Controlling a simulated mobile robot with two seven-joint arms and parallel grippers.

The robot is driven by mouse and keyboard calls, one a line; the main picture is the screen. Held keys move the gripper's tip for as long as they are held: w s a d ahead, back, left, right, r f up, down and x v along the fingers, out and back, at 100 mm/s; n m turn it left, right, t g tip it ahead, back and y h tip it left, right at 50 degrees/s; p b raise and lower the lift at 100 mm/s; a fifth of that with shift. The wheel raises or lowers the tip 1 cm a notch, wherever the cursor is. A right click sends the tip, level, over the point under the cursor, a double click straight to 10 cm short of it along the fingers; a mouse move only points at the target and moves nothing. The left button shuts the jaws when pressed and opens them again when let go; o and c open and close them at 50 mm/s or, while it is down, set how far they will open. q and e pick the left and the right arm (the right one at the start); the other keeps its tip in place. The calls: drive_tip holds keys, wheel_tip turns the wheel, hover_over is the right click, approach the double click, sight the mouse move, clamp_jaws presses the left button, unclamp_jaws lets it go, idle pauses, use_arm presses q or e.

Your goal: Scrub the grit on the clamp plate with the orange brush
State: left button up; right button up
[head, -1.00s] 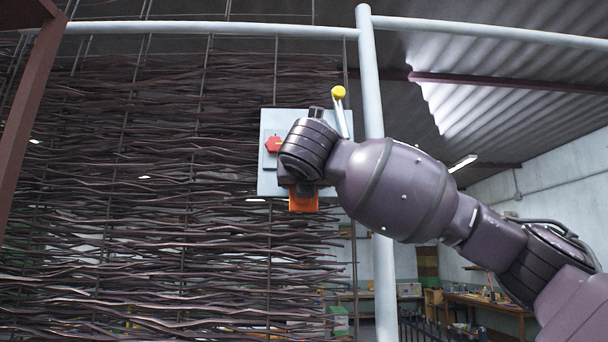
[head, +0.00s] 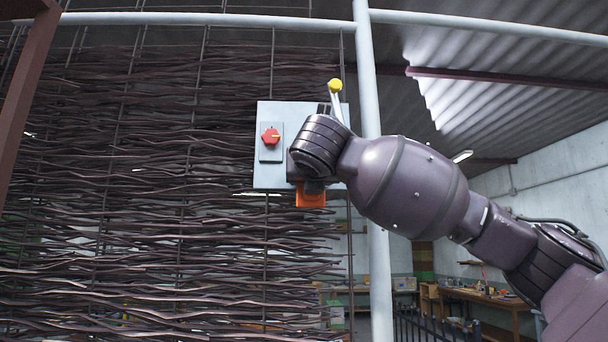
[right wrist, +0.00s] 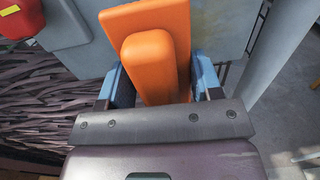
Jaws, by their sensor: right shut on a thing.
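My right gripper (right wrist: 162,86) is shut on the orange brush, one blue-and-black finger on each side of it. The brush (right wrist: 150,62) is a thick orange grip on a flat orange block; its far face is hidden. In the head view the brush (head: 311,197) shows below my wrist, near the lower edge of a pale blue-grey plate, which I take as the clamp plate (head: 268,112). I cannot tell if the brush touches it. A yellow-knobbed lever (head: 335,87) rises at its right. No grit can be made out. My left gripper is out of view.
A red knob (head: 270,136) on a grey box sits on the plate's left part. Woven dark rods (head: 150,210) fill the left. A pale post (head: 380,270) stands right of the plate, behind my arm. A workbench (head: 490,298) is far back right.

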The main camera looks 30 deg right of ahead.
drive_tip(key=shift+d+r+p, duration=0.2)
drive_tip(key=shift+r+p, duration=1.1)
drive_tip(key=shift+p, duration=0.1)
drive_tip(key=shift+r, duration=1.1)
drive_tip(key=shift+f+b, duration=1.45)
drive_tip(key=shift+f, duration=1.05)
drive_tip(key=shift+r, duration=0.1)
